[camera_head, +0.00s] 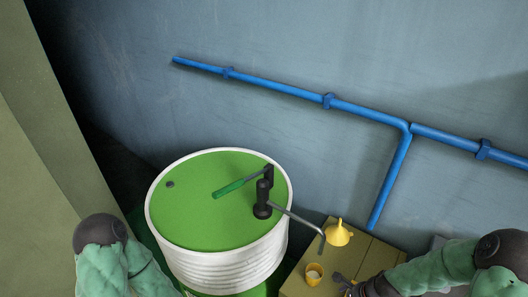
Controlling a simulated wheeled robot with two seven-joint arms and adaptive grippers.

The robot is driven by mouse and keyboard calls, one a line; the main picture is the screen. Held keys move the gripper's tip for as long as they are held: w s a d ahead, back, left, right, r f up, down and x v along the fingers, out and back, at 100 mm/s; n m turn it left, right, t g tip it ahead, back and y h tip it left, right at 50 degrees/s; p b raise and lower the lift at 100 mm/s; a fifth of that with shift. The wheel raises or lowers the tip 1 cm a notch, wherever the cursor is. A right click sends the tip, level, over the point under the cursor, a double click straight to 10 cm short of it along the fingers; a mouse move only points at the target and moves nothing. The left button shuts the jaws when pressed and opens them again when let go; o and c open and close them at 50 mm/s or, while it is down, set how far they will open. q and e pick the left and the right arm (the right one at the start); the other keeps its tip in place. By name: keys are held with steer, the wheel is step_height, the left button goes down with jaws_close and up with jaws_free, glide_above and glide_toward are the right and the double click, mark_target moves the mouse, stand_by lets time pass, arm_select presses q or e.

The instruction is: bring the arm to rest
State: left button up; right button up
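My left arm (108,262), in green padding, comes in at the bottom left, and its gripper is out of the picture. My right arm (445,268) comes in from the right and reaches left, low over the tan cart top (366,255). My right gripper (344,282) is small and dark at the bottom edge. It is just right of a small yellow cup (314,274), and I cannot tell whether they touch. The fingers are too small and partly cut off to tell if they are open or shut.
A white drum (222,265) with a green lid (200,208) stands left of the cart. A black hand pump (263,196) with a green handle (229,188) is on it, its spout reaching over the cart. A yellow funnel (338,235) stands behind the cup. Blue pipes (280,88) run along the wall.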

steer(key=s+a+f+n, duration=0.3)
steer(key=a+f+n, duration=0.1)
steer(key=a+n, duration=0.4)
steer(key=s+a+f+n+g, duration=0.1)
steer(key=s+a+f+n, duration=0.2)
steer(key=a+n, duration=0.6)
step_height(320, 180, down, 2)
steer(key=shift+s+a+g+y, duration=0.15)
steer(key=shift+a+g+y, duration=0.15)
steer(key=shift+a, duration=0.35)
